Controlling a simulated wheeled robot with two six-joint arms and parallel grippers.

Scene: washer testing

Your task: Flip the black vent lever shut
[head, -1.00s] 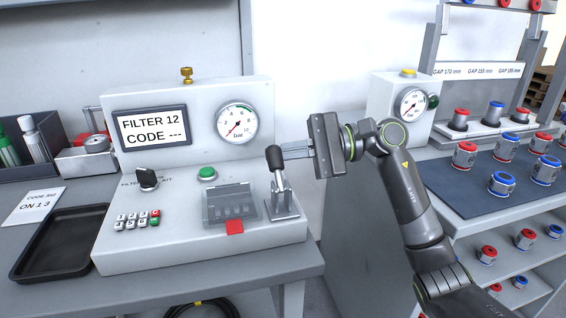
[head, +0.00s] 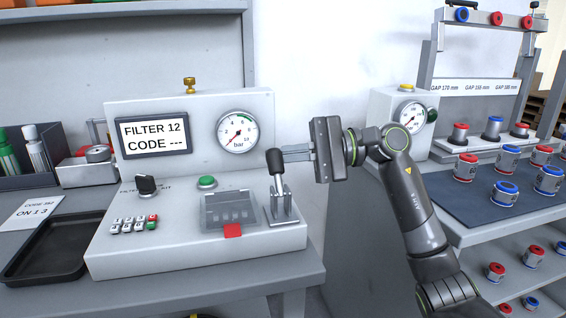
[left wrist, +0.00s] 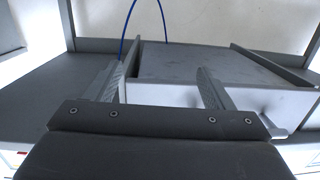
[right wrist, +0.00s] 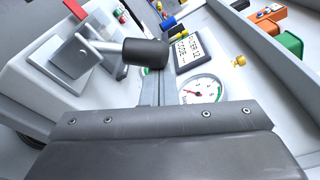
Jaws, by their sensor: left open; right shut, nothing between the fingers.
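The black vent lever (head: 275,163) stands nearly upright on its metal bracket (head: 285,213) at the right end of the test panel. Its black grip also shows large in the right wrist view (right wrist: 146,52), just beyond my fingertips. My right gripper (head: 286,152) is shut and empty, its fingertips pointing left right beside the top of the grip. I cannot tell whether they touch it. The right fingers show pressed together in the right wrist view (right wrist: 159,90). My left gripper (left wrist: 160,85) is open and empty in its own wrist view, and outside the head view.
A black tray (head: 47,249) lies at left. A shelf with red and blue cylinders (head: 465,167) stands at right.

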